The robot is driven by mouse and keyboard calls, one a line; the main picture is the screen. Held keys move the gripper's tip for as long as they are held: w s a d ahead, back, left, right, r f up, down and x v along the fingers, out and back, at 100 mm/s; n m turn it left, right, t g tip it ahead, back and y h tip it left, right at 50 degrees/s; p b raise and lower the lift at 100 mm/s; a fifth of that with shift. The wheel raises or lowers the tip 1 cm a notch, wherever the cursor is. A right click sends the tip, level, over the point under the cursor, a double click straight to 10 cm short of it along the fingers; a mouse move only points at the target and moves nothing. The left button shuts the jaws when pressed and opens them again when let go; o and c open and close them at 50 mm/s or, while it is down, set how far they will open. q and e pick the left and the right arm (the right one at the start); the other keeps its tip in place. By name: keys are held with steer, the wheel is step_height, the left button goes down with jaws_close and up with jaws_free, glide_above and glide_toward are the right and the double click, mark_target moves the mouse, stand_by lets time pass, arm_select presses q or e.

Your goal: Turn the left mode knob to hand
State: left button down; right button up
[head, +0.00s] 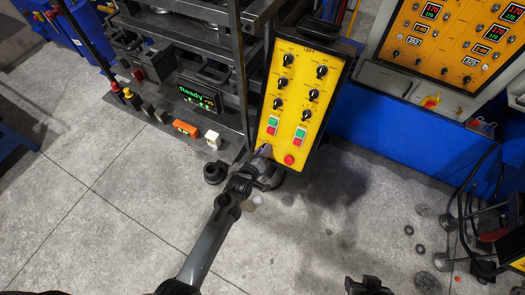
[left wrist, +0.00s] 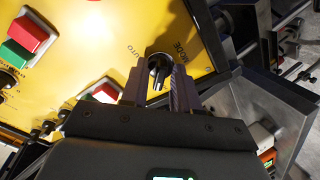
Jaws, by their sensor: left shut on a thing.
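The yellow panel marked LEFT (head: 291,108) stands tilted in the middle of the head view. In the left wrist view its mode knob (left wrist: 160,63) is black, with MODE and AUTO printed around it. My left gripper (head: 264,152) is at the panel's lower left corner and hides this knob in the head view. In the left wrist view the left gripper's two fingers (left wrist: 159,82) stand on either side of the knob, shut on it. I cannot read the word hand. A dark part at the bottom edge, probably my right gripper (head: 368,286), is cut off and far from the panel.
The panel also bears several black knobs, green and red buttons, and a red round button (head: 289,160) close right of my left gripper. A press frame (head: 238,60) and a Ready display (head: 198,97) are to the left. A second yellow panel (head: 455,40) is at the right.

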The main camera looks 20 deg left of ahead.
arm_select(q)
steer(key=c, duration=1.2)
jaws_free()
steer(key=p+v, duration=0.9)
steer(key=v, duration=0.1)
steer(key=shift+s+r, duration=0.1)
steer(key=shift+s, duration=0.25)
